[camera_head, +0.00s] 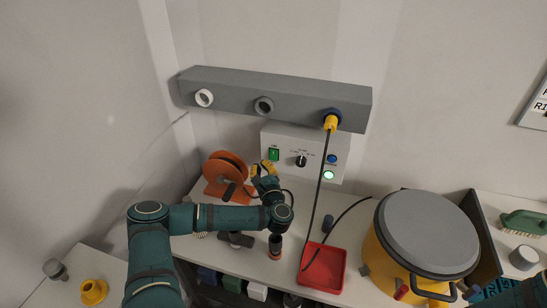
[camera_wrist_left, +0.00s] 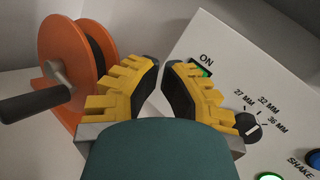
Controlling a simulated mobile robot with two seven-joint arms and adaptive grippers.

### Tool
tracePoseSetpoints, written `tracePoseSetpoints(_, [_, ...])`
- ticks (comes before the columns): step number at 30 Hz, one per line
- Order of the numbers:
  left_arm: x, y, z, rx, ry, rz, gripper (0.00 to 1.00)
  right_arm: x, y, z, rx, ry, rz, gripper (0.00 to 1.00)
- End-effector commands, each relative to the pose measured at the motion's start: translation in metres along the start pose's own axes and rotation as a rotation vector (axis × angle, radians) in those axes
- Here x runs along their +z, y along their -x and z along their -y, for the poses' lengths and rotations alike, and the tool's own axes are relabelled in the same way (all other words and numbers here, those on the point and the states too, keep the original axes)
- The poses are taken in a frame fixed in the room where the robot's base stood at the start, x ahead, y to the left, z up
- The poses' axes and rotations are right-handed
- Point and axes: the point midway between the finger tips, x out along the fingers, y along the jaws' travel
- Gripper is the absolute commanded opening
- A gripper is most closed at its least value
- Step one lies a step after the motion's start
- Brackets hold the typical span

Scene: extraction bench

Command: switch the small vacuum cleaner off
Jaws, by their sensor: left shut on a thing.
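A light grey control box (camera_head: 313,142) stands at the back of the bench, also in the left wrist view (camera_wrist_left: 222,45). Its green switch (camera_head: 274,154) is marked ON in the left wrist view (camera_wrist_left: 204,72), partly behind a finger. A knob (camera_head: 301,160) with MM marks sits right of it. My left gripper (camera_head: 263,168) is just below and left of the switch in the head view. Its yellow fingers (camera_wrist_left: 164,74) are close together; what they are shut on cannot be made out. My right gripper (camera_head: 474,292) shows partly at the lower right. A yellow drum (camera_head: 380,240) with a grey lid stands right.
An orange reel (camera_head: 222,178) stands left of my left gripper. A black cable (camera_head: 319,190) hangs from the yellow plug (camera_head: 331,123) on the grey rail (camera_head: 230,94). A red tray (camera_head: 323,270) lies in front. The box also carries a blue button (camera_head: 332,158) and a lit green one (camera_head: 328,175).

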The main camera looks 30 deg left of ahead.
Motion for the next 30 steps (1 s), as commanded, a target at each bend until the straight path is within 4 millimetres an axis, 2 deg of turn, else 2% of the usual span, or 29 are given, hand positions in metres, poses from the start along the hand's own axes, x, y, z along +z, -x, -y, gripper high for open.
tracePoseSetpoints(6, [-0.014,-0.021,0.011,0.000,0.001,0.002,0.00,0.005,-0.013,-0.005,-0.001,0.003,0.010,0.56])
tracePoseSetpoints(12, [-0.019,-0.033,0.018,0.001,0.001,0.000,0.00,0.010,-0.020,-0.008,-0.002,0.006,0.020,0.56])
tracePoseSetpoints(30, [-0.019,-0.036,0.020,0.000,0.001,0.000,0.00,0.011,-0.021,-0.008,-0.002,0.007,0.022,0.56])
